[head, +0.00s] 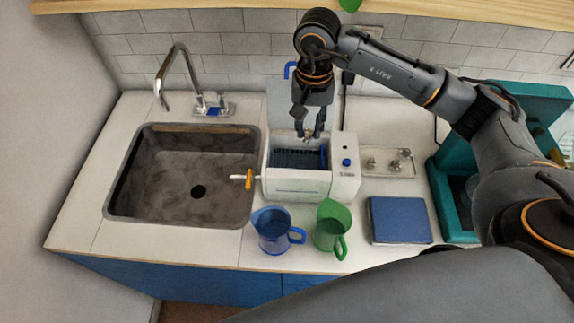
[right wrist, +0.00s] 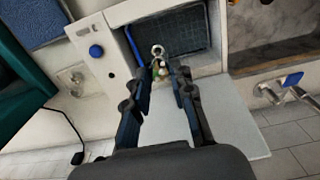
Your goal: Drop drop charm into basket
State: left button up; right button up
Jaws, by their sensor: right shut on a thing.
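My right gripper (head: 308,134) is shut on the drop charm and points down over the open top of a white box-shaped machine (head: 300,186). The exact height gap is hard to tell. My left gripper is out of view.
A small tray (head: 370,174) with metal pieces lies right of the machine. A blue jug (head: 270,231), a green jug (head: 331,230) and a blue flat block (head: 400,220) stand in front. A sink (head: 170,205) is left; a teal appliance (head: 447,202) is right.

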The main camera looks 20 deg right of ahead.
jog(key=shift+w+f, duration=0.1)
jog(key=shift+f, duration=0.15)
jog(key=f+b, duration=0.1)
jog(key=f, duration=0.3)
jog(key=shift+s+f+b, duration=0.1)
jog(key=shift+s+b, duration=0.1)
jog(key=shift+b, duration=0.1)
jog(key=shift+f, duration=0.55)
jog(key=o, duration=1)
